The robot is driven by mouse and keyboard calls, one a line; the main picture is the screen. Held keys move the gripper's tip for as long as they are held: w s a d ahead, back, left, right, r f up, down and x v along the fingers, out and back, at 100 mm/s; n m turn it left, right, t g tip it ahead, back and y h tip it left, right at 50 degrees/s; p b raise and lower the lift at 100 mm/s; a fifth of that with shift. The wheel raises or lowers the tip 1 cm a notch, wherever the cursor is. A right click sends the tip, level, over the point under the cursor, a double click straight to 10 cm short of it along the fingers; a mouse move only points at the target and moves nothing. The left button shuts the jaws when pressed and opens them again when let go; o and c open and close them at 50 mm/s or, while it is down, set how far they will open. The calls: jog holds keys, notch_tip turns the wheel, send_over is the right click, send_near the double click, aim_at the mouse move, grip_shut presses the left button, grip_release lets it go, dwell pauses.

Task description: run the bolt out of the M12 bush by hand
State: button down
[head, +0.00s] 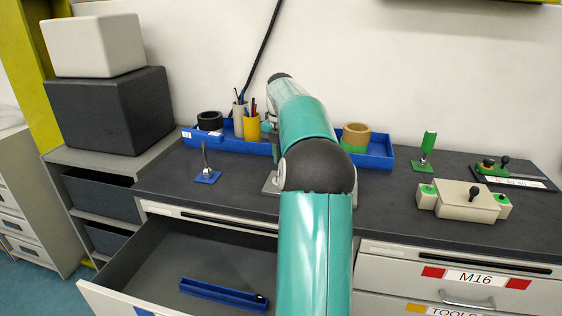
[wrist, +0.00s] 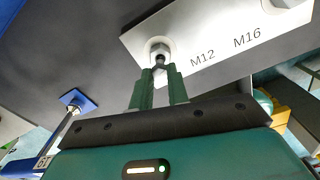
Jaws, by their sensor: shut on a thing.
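In the wrist view a pale plate (wrist: 219,38) carries the printed labels M12 and M16. The bolt (wrist: 160,60) shows as a dark end at the M12 bush (wrist: 157,46), which is a metal ring in the plate. My gripper (wrist: 160,77) has green fingers on either side of the bolt and is shut on it. How far the bolt sits in the bush cannot be told. In the head view my arm covers the gripper and bolt; only a grey edge of the plate (head: 270,186) shows.
A blue base with an upright pin (head: 207,176) stands left of the plate. Behind is a long blue tray (head: 378,162) with tape and pen cups. A beige block (head: 466,203) is at right. Below, an open drawer (head: 150,262) holds a narrow blue tray (head: 222,294).

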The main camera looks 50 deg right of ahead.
jog(key=shift+r, duration=0.75)
jog(key=shift+r, duration=0.7)
jog(key=shift+r, duration=0.9)
